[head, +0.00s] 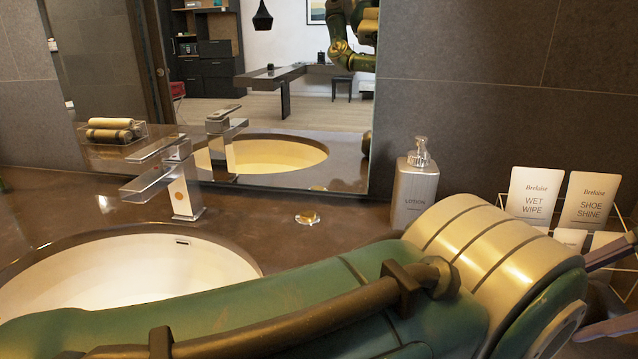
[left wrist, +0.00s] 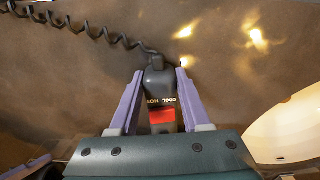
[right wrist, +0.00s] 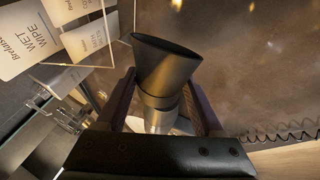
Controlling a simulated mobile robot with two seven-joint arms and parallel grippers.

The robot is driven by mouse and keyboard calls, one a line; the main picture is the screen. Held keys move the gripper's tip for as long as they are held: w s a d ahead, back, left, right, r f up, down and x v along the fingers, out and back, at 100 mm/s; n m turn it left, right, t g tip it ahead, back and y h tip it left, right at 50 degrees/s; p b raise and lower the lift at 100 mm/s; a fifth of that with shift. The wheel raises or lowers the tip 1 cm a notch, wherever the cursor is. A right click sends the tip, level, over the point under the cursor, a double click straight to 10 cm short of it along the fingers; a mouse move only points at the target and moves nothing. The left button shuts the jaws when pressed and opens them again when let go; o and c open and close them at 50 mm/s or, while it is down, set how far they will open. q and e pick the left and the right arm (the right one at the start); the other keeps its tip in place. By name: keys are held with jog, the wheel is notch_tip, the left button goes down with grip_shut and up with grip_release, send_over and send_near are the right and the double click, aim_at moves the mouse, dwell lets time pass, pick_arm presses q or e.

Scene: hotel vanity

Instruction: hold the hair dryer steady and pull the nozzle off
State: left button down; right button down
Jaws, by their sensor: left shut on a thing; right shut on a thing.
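The hair dryer's dark handle (left wrist: 158,90), with a COOL/HOT label and a red switch, stands between the fingers of my left gripper (left wrist: 160,78), which is shut on it. The dark nozzle (right wrist: 165,68), with its wide flared mouth facing away from the wrist, is between the fingers of my right gripper (right wrist: 160,82), which is shut on it. A shiny metallic part (right wrist: 158,122) shows just below the nozzle; I cannot tell whether there is a gap at the joint.
A lotion dispenser (head: 413,190) stands by the wall. A clear holder with a WET WIPE card (head: 535,198) and a SHOE SHINE card (head: 586,203) is close to the nozzle. A sink (head: 120,275) and faucet (head: 180,185) are at left. A coiled cord (left wrist: 95,32) trails from the handle.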

aim_at(585, 280)
jog(key=shift+s+d+r, duration=0.1)
jog(key=shift+d+r, duration=0.2)
jog(key=shift+r, duration=0.55)
jog(key=shift+d+r, duration=0.3)
jog(key=shift+r, duration=0.55)
jog(key=shift+s+d+r, duration=0.1)
jog(key=shift+d+r, duration=0.2)
jog(key=shift+r, duration=0.55)
pick_arm(q)
jog(key=c, duration=0.5)
grip_release()
jog(key=shift+c, duration=0.2)
pick_arm(e)
jog(key=shift+w, duration=0.1)
pick_arm(q)
jog(key=shift+o, duration=1.3)
